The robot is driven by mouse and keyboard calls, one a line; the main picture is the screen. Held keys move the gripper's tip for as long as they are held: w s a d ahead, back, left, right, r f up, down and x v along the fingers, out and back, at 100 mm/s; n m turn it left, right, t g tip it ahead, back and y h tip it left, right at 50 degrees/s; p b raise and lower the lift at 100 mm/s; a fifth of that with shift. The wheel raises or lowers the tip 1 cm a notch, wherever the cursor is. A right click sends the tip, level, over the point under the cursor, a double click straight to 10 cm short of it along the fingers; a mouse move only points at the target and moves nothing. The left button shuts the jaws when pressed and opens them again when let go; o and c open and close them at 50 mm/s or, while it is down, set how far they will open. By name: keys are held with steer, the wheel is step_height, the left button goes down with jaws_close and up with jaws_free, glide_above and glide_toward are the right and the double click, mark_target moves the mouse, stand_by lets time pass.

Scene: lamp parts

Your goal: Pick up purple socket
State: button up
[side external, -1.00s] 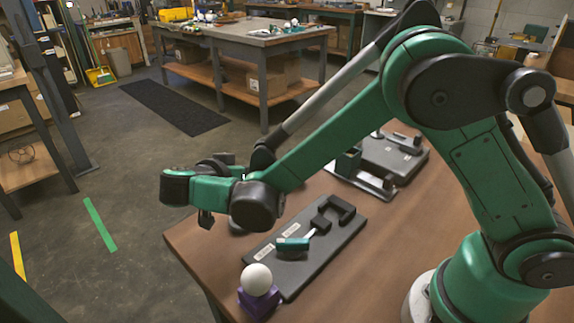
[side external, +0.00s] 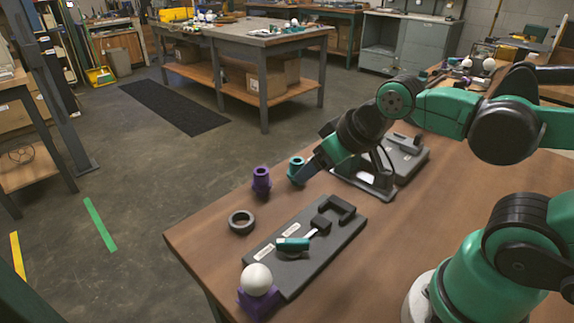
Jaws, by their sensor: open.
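The purple socket (side external: 261,181) stands upright on the brown table near its far left edge, free of any contact. A similar teal socket (side external: 297,166) stands just right of it. My gripper (side external: 304,173) is open and tilted down to the left, close beside the teal socket and right of the purple socket. Whether it touches the teal socket cannot be told from this angle. The fingertips are small and partly hidden.
A dark ring (side external: 241,222) lies in front of the purple socket. A grey board (side external: 330,245) holds a teal-handled tool (side external: 292,244). A white ball (side external: 257,279) sits on a purple base (side external: 259,303) at the front. Another grey fixture (side external: 404,160) lies behind. The table's left edge is close.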

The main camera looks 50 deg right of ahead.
steer(key=o, duration=0.4)
steer(key=m+g, duration=0.3)
steer(key=g, duration=0.2)
glide_toward(262, 178)
steer(key=w+f, duration=0.1)
steer(key=w+f+m+g, duration=0.1)
steer(key=f, duration=0.1)
steer(key=w+d+f+g, duration=0.1)
steer(key=f, duration=0.1)
steer(key=shift+w+f+m, duration=0.1)
steer(key=shift+f+m, duration=0.2)
steer(key=shift+f, duration=2.7)
